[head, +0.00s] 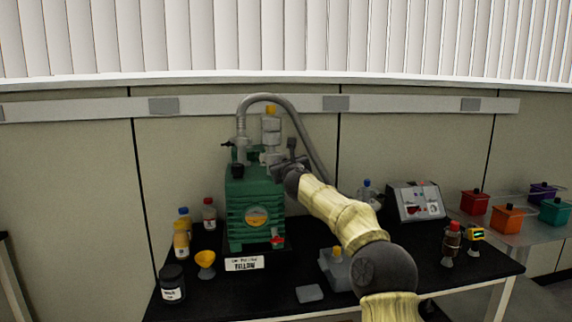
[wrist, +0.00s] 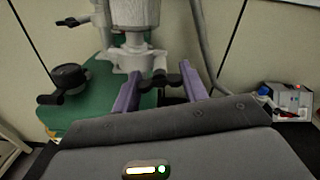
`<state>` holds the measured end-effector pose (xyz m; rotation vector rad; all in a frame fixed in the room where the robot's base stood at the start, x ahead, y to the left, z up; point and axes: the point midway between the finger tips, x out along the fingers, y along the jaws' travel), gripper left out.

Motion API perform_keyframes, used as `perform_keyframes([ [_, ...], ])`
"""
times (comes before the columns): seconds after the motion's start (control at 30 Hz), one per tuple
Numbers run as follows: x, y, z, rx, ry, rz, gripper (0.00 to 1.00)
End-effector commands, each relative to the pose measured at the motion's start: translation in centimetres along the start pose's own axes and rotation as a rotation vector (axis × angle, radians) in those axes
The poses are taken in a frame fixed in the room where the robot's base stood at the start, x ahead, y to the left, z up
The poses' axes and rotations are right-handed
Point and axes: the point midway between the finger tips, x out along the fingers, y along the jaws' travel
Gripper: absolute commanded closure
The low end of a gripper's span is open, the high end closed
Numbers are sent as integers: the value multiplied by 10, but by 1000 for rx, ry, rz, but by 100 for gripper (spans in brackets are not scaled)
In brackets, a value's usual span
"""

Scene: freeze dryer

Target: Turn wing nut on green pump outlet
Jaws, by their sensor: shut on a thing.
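The green pump (head: 252,205) stands on the black bench, with a grey hose and metal fittings on top. Its outlet fitting (wrist: 136,58) shows in the wrist view as a pale metal neck with a flange and clamp. My gripper (head: 279,160) is at the top right of the pump. In the wrist view my gripper (wrist: 163,82) has its two purple fingers on either side of a small dark wing nut (wrist: 168,80) and is shut on it. In the head view the wing nut is hidden by my gripper and arm.
Bottles (head: 181,238) and a dark jar (head: 172,283) stand left of the pump. A grey hose (head: 310,140) arches behind my gripper. Coloured boxes (head: 508,218) sit far right.

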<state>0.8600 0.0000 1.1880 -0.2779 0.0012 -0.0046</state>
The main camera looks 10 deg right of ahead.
Motion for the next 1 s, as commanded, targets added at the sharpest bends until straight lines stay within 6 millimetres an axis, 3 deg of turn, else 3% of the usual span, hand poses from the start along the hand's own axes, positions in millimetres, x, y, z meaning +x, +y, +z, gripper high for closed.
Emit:
perform_keyframes([
  [0.23,0,0,0,0,0,-1,79],
  [0.27,0,0,0,-1,0,-1,53],
  [0.37,0,0,0,-1,0,-1,35],
  [0.77,-4,0,0,-1,-2,-1,35],
  [1.0,-28,1,-3,-3,-2,-1,35],
])
